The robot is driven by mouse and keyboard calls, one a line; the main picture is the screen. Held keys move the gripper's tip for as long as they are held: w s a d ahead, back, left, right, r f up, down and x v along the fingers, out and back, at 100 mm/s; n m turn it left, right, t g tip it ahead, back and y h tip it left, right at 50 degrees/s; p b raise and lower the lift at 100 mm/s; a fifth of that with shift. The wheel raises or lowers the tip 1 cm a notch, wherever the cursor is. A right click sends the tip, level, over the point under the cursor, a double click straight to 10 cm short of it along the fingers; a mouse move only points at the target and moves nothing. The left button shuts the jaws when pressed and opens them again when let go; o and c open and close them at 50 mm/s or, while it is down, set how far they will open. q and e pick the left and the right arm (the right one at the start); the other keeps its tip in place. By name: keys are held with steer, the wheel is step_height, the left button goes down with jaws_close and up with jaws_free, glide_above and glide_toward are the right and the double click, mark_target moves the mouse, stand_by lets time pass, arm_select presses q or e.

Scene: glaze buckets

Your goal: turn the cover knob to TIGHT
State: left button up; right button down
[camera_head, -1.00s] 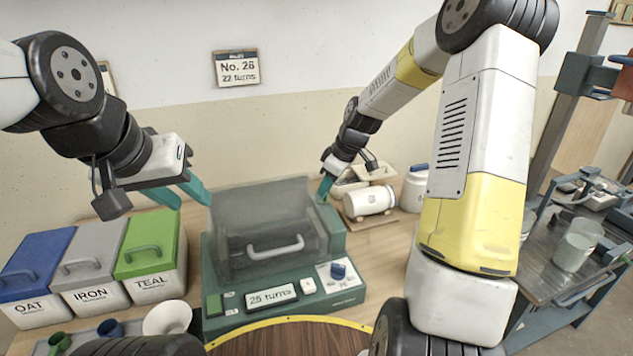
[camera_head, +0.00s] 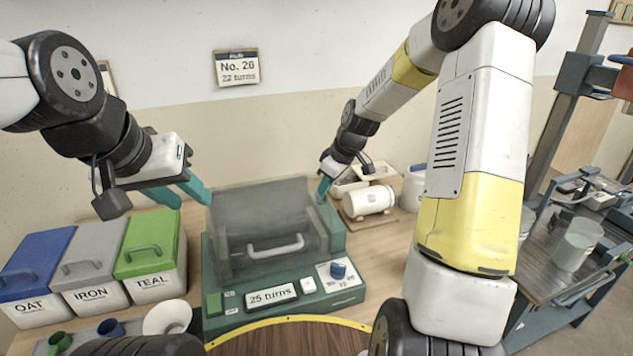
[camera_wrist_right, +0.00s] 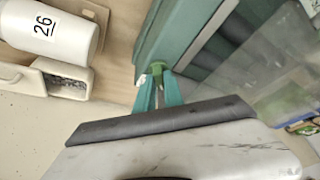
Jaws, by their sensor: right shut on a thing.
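The green machine (camera_head: 215,300) stands on the bench with a clear grey cover (camera_head: 265,215) and a white handle (camera_head: 276,247). The cover looks down. My right gripper (camera_head: 325,188) is at the machine's far right corner. In the right wrist view its teal fingertips (camera_wrist_right: 158,88) are shut on a small green knob (camera_wrist_right: 158,67) at the machine's edge. Any marks by this knob are not visible. A blue knob (camera_head: 338,270) sits on the front panel; its lettering is too small to read. My left gripper (camera_head: 190,193) is open and empty, above and left of the cover.
The display (camera_head: 271,295) reads 25 turns. The wall card (camera_head: 237,68) reads No. 26, 22 turns. Buckets OAT (camera_head: 30,310), IRON (camera_head: 90,298) and TEAL (camera_head: 150,286) stand left. A white jar (camera_head: 368,201) lies on its side behind my right arm; the right wrist view shows 26 on it.

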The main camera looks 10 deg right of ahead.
steer(key=m, duration=0.2)
steer(key=m+t+h, duration=0.1)
steer(key=m, duration=0.1)
steer(key=shift+s+a+m+h, duration=0.15)
steer(key=shift+a+m+h, duration=0.05)
steer(key=shift+m+h, duration=0.1)
steer(key=shift+m+t+h, duration=0.3)
steer(key=shift+m+h, duration=0.2)
steer(key=shift+m, duration=1.1)
steer(key=c, duration=1.7)
jaws_free()
steer(key=shift+d, duration=0.1)
